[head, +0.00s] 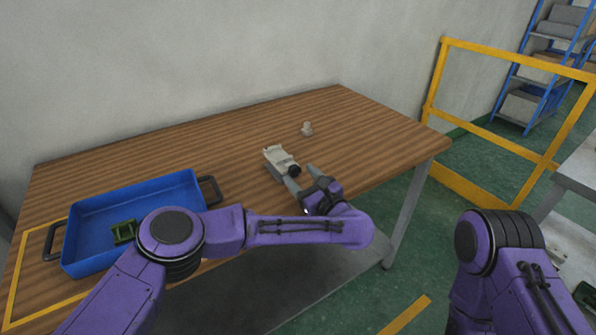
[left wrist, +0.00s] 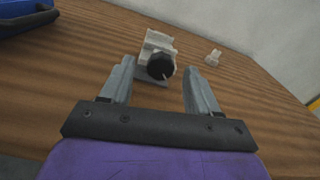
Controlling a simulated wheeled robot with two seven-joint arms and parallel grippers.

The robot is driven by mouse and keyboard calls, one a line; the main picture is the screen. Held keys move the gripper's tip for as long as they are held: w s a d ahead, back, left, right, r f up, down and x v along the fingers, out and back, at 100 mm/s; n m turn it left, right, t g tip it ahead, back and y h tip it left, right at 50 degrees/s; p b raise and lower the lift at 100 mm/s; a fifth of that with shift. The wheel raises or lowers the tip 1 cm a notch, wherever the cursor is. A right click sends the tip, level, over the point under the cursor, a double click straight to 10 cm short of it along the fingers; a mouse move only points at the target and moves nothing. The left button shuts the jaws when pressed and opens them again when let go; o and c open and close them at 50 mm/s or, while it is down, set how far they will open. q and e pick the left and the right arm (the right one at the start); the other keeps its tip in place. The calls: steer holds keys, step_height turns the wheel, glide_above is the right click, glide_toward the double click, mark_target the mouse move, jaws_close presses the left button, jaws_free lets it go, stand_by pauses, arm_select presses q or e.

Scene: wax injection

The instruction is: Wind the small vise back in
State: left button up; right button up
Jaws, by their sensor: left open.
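The small vise (head: 279,160) is light grey and stands on the wooden table, right of the middle. Its round black knob (head: 293,170) faces the table's front edge. In the left wrist view the vise (left wrist: 155,42) lies ahead, with the dark knob (left wrist: 160,66) between and just beyond my fingertips. My left gripper (head: 303,178) is open and empty, close in front of the knob; it also shows in the left wrist view (left wrist: 156,80). I cannot tell whether a finger touches the vise. My right arm shows at the lower right, but its gripper is out of view.
A small pale part (head: 307,129) stands on the table behind the vise. A blue tray (head: 75,225) with dark handles and a green item (head: 123,232) is at the left. A yellow barrier (head: 440,80) stands beyond the table's right end.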

arm_select(q)
steer(key=shift+x, duration=1.1)
steer(key=shift+d, duration=0.1)
steer(key=c, duration=1.1)
steer(key=shift+o, duration=0.2)
steer(key=shift+m, duration=0.4)
steer(key=m+b, duration=0.1)
steer(key=m, duration=0.1)
steer(key=shift+m, duration=0.3)
steer(key=shift+m+b, duration=0.4)
steer(key=shift+m, duration=1.3)
